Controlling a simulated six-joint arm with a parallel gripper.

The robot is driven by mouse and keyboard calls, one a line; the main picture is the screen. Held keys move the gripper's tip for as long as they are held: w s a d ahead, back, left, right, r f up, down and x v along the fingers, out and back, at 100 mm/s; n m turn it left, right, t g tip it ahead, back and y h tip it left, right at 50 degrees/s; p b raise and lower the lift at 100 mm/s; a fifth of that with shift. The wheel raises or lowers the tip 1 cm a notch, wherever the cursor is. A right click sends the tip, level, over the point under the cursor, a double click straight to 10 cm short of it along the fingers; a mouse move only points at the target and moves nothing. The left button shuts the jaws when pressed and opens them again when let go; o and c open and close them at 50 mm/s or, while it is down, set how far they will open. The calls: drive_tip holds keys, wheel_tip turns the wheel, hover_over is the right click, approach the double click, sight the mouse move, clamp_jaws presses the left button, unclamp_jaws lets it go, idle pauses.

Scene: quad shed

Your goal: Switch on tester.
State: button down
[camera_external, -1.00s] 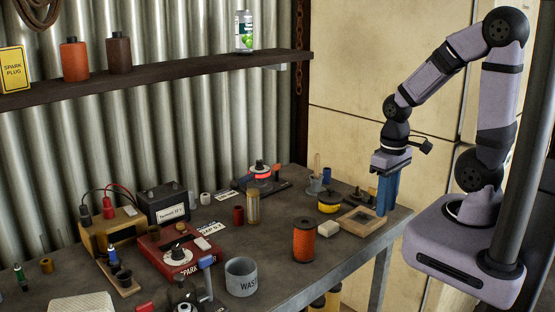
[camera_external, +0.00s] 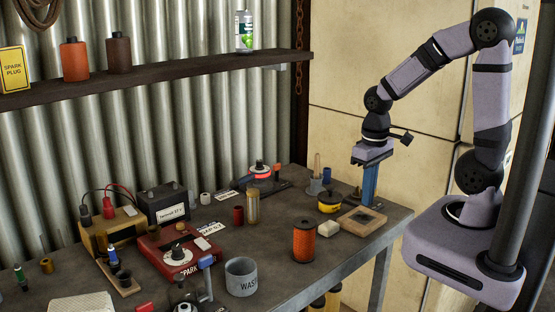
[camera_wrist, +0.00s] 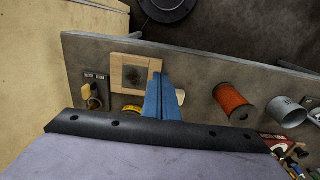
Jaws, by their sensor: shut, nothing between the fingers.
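A red box with dark lettering that starts "SPARK" (camera_external: 162,262) sits on the bench, left of centre in the external view. It carries a round knob with a light top (camera_external: 178,254) and a blue-topped lever (camera_external: 206,264) stands near its front right. I cannot tell for sure that this box is the tester. My gripper (camera_external: 369,203) has blue fingers, pointing down over the right end of the bench, behind the wooden frame and apart from the red box. The fingers are shut and empty; in the wrist view they are together (camera_wrist: 162,78).
A shelf (camera_external: 170,75) runs above the back left. The front right bench edge is clear.

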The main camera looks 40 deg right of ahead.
drive_tip(key=w+a+r, duration=0.2)
drive_tip(key=w+a, duration=0.3)
drive_tip(key=w, duration=0.3)
wheel_tip(320, 180, up, 6)
drive_tip(key=t+b, duration=0.3)
hover_over(200, 239)
drive_tip(key=s+d, duration=0.1)
drive_tip(key=s, duration=0.4)
drive_tip(key=shift+s+a+t, duration=0.2)
drive_tip(key=shift+a+t, duration=0.1)
drive_tip(key=shift+a, duration=0.3)
drive_tip(key=shift+f, duration=0.1)
drive_tip(key=p+x, duration=0.1)
drive_tip(key=x, duration=0.3)
drive_tip(key=p+x, duration=0.2)
drive_tip(key=x, duration=0.3)
drive_tip(key=p+x, duration=0.1)
drive_tip(key=x, duration=0.3)
drive_tip(key=shift+s+f+p, duration=0.2)
drive_tip(key=shift+f+p, duration=0.1)
drive_tip(key=shift+p, duration=0.05)
drive_tip(key=shift+f, duration=0.2)
